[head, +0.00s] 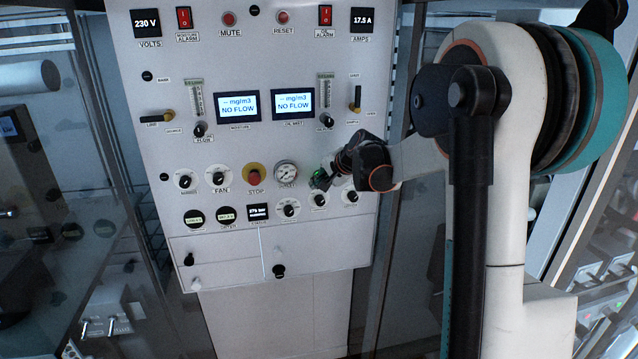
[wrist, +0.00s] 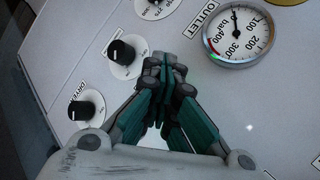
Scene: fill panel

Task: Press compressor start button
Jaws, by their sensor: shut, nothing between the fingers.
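The grey control panel (head: 230,140) fills the middle of the head view. My gripper (head: 320,181) is at its lower right, just right of the round gauge (head: 287,172). In the wrist view the gripper (wrist: 166,65) is shut and empty, with its fingertips together close to the panel face. No start button shows clearly in the wrist view, where the fingers cover the panel beneath. Touch cannot be told.
The red stop button (head: 254,177) on a yellow ring is left of the gauge. Black knobs (wrist: 121,52) sit left of the fingers in the wrist view, and the outlet gauge (wrist: 238,32) is at upper right. Two NO FLOW screens (head: 238,106) are higher up.

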